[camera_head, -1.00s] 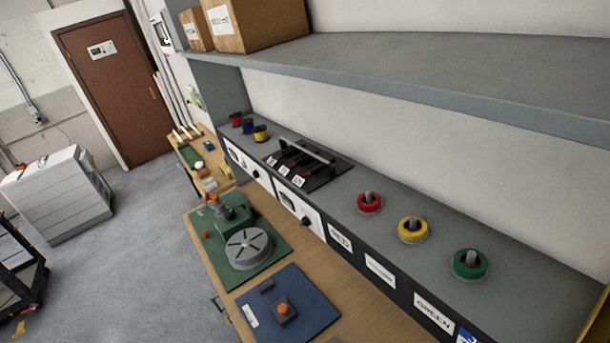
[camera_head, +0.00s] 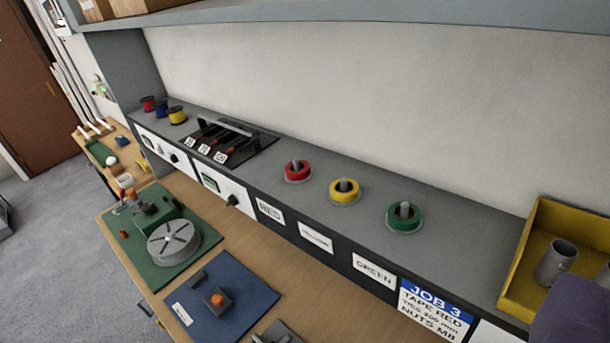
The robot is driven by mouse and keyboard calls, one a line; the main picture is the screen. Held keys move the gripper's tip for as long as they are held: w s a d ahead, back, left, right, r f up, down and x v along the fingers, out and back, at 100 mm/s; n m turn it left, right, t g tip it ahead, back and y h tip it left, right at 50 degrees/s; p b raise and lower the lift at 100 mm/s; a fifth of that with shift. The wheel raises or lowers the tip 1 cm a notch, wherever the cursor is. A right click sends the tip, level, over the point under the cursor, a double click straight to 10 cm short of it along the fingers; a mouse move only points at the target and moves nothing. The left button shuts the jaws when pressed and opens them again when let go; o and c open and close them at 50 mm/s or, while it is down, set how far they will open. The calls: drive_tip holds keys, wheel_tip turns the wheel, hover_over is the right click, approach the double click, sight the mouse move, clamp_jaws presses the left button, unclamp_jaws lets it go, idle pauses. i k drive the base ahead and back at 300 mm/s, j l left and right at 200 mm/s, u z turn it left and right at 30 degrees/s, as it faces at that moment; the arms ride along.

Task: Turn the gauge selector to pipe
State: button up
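Two white panels with black knobs are set in the front face of the raised grey shelf. The nearer panel (camera_head: 212,184) has a black knob (camera_head: 232,199) at its lower right and a small display-like patch at its upper left. The farther panel (camera_head: 150,143) has a black knob (camera_head: 173,157). The lettering on both is too small to read, so I cannot tell which knob is the gauge selector or where it points. My gripper is not in view.
Red (camera_head: 298,171), yellow (camera_head: 344,191) and green tape rolls (camera_head: 404,217) stand on the shelf. A yellow bin (camera_head: 518,283) holds a grey cup (camera_head: 555,262). A purple shape (camera_head: 575,312) fills the lower right corner. The wooden bench (camera_head: 290,293) holds a green mat (camera_head: 130,235) and blue mat (camera_head: 255,298).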

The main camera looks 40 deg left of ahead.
sight(233, 201)
drive_tip(key=k+j+u, duration=0.15)
drive_tip(key=u, duration=1.2)
drive_tip(key=i+j+z, duration=0.35)
drive_tip(key=i+j, duration=0.45)
